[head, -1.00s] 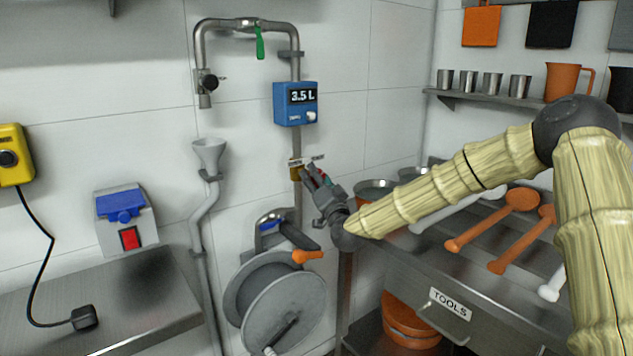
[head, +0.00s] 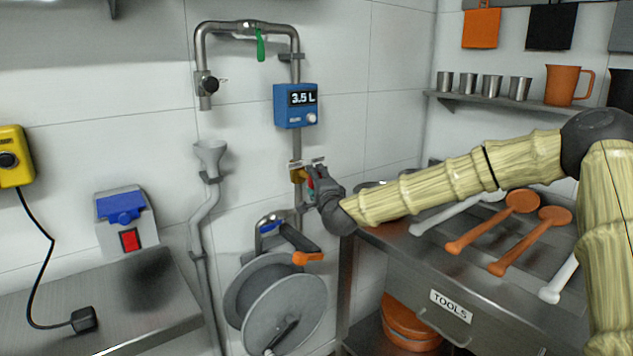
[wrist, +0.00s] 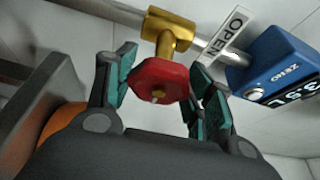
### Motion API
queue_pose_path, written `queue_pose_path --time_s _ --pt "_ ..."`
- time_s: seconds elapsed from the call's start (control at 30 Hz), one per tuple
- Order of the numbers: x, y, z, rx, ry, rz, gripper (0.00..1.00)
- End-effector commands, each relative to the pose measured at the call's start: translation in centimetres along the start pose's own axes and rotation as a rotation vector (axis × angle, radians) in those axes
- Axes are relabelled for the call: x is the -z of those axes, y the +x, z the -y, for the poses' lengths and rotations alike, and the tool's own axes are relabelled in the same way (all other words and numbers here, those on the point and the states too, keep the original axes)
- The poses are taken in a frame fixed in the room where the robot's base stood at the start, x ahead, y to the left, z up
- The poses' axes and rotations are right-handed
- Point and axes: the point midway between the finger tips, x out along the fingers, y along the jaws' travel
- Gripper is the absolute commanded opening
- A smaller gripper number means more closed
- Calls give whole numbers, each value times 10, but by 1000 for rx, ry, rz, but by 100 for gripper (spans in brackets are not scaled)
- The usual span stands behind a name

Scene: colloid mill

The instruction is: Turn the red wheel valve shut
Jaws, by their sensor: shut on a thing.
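The red wheel valve (wrist: 158,82) sits on a brass body (wrist: 170,30) on the vertical pipe, below the blue meter. In the wrist view the red wheel lies between the teal pads of my gripper (wrist: 165,90), which is shut on it. In the head view my gripper (head: 312,183) is at the brass valve body (head: 298,175), and the wheel is mostly hidden by the fingers. A small tag reading OPEN (wrist: 232,32) stands beside the valve in the wrist view.
The blue meter (head: 295,105) reading 3.5 L is just above the valve. A hose reel (head: 285,310) with an orange-tipped nozzle (head: 307,258) hangs below. A steel counter with a TOOLS drawer (head: 450,305) and orange ladles (head: 520,202) is to the right.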

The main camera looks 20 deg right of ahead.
Motion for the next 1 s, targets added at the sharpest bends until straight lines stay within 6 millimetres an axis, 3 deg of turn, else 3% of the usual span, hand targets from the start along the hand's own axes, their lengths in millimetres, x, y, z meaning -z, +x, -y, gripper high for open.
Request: queue_pose_path --time_s 0.67,0.7,0.8,1.0 --pt "4 1 0 -21 57 -6 29" --pt "4 1 0 -21 57 -6 58" --pt "2 1 0 -22 56 -4 76" --pt "0 1 0 -22 56 0 76"
